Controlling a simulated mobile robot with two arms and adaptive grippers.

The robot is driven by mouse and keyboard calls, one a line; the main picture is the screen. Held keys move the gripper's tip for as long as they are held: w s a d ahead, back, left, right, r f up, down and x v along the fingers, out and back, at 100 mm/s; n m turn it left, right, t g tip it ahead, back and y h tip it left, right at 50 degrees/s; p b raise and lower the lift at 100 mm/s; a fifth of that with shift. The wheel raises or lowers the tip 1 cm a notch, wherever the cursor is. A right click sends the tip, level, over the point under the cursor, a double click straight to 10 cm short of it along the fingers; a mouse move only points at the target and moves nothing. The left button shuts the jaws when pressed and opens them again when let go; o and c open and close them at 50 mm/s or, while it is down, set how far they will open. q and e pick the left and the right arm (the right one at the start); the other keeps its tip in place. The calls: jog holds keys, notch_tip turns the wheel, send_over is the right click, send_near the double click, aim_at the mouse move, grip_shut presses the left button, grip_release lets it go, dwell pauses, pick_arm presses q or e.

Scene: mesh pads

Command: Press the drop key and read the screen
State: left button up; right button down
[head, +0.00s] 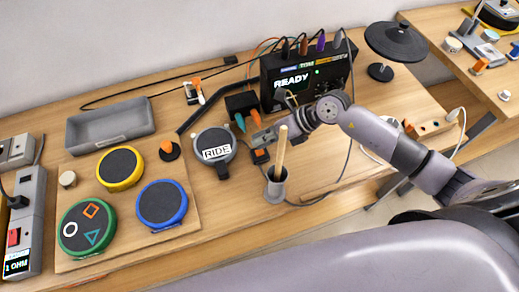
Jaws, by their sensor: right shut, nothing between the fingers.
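The screen (291,82) on the black module (330,72) at the back of the table reads READY in white, with a label like TOM above it. My right gripper (262,141) is shut and empty, in front of the module and right of the grey RIDE pad (216,158). A small black block with an orange mark (260,156) shows just below the fingertips. I cannot tell whether it is the drop key or whether the fingers touch it. My left gripper is not in view.
A grey cup (275,189) with a wooden stick stands close in front of the gripper. Yellow (120,166), blue (162,202) and green (86,226) pads sit on a board at left. A grey tray (110,124) lies behind them. Cables run around the module.

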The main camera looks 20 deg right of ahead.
jog(key=shift+f, duration=0.15)
dwell(0.4)
jog(key=shift+f+b, duration=0.3)
jog(key=shift+b, duration=0.05)
jog(key=shift+f, duration=0.4)
dwell(0.5)
jog(key=shift+r, duration=0.15)
jog(key=shift+r+p, duration=0.5)
jog(key=shift+r, duration=0.25)
notch_tip(320, 180, up, 6)
jog(key=p, duration=0.4)
jog(key=shift+p, duration=0.35)
dwell(0.9)
